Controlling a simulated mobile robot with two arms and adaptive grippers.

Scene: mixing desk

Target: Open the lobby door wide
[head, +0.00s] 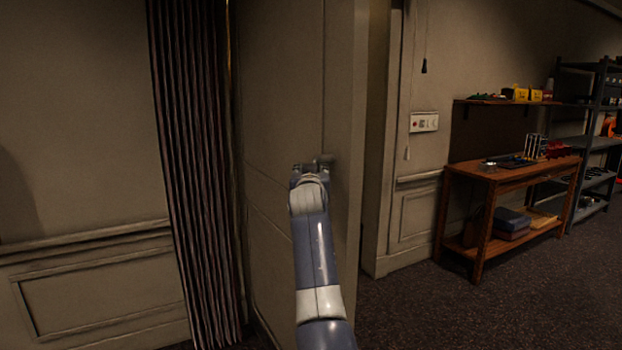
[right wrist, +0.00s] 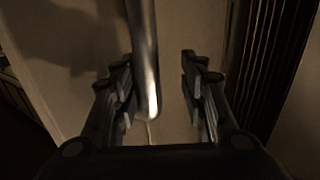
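The beige lobby door (head: 285,95) stands ajar in the middle of the head view, its free edge toward me and a gap beside it on the right. Its metal handle (head: 326,158) sits near that edge, partly hidden by my right gripper (head: 311,168). In the right wrist view the handle (right wrist: 146,70) is a shiny bar reaching between the fingers of my right gripper (right wrist: 158,95). The fingers are apart, with clear space on the bar's right; the bar is nearer the left finger. Contact cannot be told. My left gripper is out of view.
A dark pleated curtain (head: 195,170) hangs left of the door. A wooden workbench (head: 512,172) and a metal shelf rack (head: 592,145) stand at the right. A switch plate (head: 424,122) is on the wall. The carpet (head: 420,310) right of the door is clear.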

